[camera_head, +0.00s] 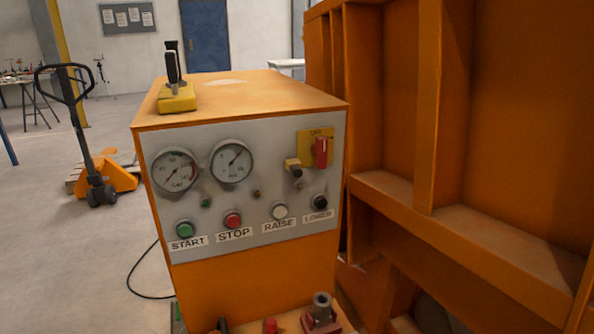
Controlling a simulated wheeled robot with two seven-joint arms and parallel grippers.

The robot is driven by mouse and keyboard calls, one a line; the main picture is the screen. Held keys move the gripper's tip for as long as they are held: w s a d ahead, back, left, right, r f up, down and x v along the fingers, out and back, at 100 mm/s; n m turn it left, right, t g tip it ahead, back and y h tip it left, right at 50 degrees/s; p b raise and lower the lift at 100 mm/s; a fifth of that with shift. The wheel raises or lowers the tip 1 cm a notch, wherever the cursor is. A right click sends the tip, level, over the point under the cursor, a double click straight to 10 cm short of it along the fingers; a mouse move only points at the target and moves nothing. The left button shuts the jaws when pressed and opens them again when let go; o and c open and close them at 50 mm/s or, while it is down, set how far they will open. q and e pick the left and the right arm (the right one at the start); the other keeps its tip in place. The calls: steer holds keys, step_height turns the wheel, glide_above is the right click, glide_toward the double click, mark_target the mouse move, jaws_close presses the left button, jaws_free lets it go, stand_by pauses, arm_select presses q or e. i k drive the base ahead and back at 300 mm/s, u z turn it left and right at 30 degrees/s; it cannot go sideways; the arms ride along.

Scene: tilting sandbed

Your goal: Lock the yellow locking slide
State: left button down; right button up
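I cannot tell for certain which yellow part is the locking slide. A small yellowish block (292,165) sticks out of the grey control panel (240,205), left of a red rotary handle (320,152). The red handle stands upright on a yellow plate (303,146) with a label that seems to read OFF. Another yellow block (178,101) sits on top of the orange cabinet (250,92) and carries an upright black lever (172,63). Neither of my grippers is in view.
The panel has two gauges and a row of buttons: green START (184,229), red STOP (233,219), white RAISE (280,211), black LOWER (320,202). A large orange frame (440,110) stands close on the right. A pallet jack (98,170) stands on open floor at left.

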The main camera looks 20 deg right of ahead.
mark_target(293, 166)
steer(key=k, duration=0.5)
steer(key=u, duration=1.6)
steer(key=i, duration=1)
steer(key=z, duration=1.95)
